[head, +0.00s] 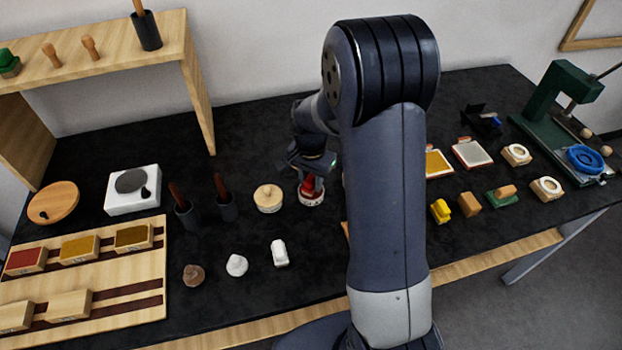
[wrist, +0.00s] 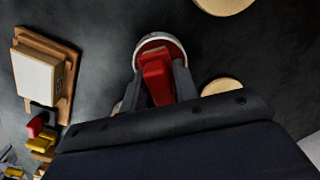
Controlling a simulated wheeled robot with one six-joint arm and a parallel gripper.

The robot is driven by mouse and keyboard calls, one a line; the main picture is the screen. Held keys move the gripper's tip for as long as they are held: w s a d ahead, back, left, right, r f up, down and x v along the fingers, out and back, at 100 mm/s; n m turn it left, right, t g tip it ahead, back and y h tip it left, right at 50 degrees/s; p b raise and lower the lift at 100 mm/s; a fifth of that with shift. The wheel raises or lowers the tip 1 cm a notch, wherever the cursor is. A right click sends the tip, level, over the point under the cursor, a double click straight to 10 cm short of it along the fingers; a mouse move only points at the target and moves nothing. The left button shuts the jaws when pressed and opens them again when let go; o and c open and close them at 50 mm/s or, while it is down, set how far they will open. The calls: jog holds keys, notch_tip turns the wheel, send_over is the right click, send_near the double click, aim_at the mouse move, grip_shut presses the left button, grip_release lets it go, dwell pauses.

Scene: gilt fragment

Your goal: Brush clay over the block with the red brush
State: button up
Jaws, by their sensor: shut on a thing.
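My gripper (head: 313,178) is shut on the red brush (wrist: 156,80), which shows between the two fingers in the wrist view. The brush is at a round pale pot (head: 311,201) with red inside; its rim also shows in the wrist view (wrist: 147,42). The lower end of the brush overlaps the pot's mouth; I cannot tell how deep it sits. A block with a pale top face (wrist: 38,78) lies on a wooden board (wrist: 65,72) at the left of the wrist view. In the head view my arm hides most of this area.
A round wooden-topped pot (head: 268,198) stands close left of the red pot. Dark cups with brown handles (head: 187,213) stand further left. A board with coloured blocks (head: 110,300) lies front left. Pads, small stamps and a green press (head: 556,100) fill the right side.

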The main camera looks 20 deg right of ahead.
aim_at(311, 177)
jog(key=shift+s+f+b, duration=0.1)
jog(key=shift+f+b, duration=0.25)
jog(key=shift+f, duration=0.1)
dwell(1.2)
jog(key=shift+r+p, duration=2.5)
jog(key=shift+r, duration=1.1)
jog(key=shift+f, duration=0.1)
